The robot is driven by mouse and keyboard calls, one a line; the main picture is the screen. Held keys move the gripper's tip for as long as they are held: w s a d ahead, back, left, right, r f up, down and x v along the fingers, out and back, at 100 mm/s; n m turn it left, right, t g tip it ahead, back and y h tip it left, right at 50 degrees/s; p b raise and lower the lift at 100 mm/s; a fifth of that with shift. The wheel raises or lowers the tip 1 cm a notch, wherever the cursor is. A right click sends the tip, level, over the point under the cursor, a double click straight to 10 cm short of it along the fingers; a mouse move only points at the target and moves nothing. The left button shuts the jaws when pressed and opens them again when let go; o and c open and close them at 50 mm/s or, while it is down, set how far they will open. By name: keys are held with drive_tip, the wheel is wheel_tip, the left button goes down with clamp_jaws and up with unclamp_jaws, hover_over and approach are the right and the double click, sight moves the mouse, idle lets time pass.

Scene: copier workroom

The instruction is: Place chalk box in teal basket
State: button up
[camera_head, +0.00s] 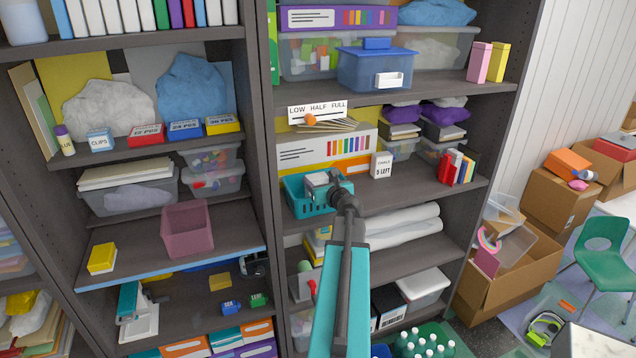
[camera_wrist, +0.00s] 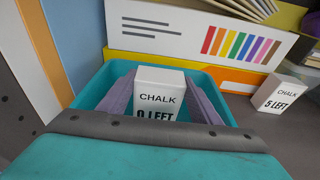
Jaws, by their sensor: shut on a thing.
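The teal basket (camera_head: 296,199) stands on the middle shelf of the right-hand bookcase. It also shows in the wrist view (camera_wrist: 92,92), with its rim around my gripper's fingers. My gripper (camera_wrist: 160,102) is shut on a white chalk box (camera_wrist: 160,78) printed "CHALK 0 LEFT". The box is upright between the two purple-grey fingers, within the basket's outline. Its lower part is hidden by my wrist, so I cannot tell whether it touches the basket floor. In the head view my gripper (camera_head: 326,184) is at the basket, and the arm hides part of the basket's right side.
A second white chalk box (camera_wrist: 280,93), printed "CHALK 5 LEFT", stands right of the basket; it also shows in the head view (camera_head: 381,165). A long white-and-yellow carton (camera_head: 310,150) stands close behind the basket. Books (camera_head: 456,167) stand farther right, with bare shelf between.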

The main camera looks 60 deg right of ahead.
drive_tip(key=shift+f, duration=0.2)
drive_tip(key=o, duration=1.1)
drive_tip(key=shift+c, duration=0.2)
drive_tip(key=shift+r, duration=0.15)
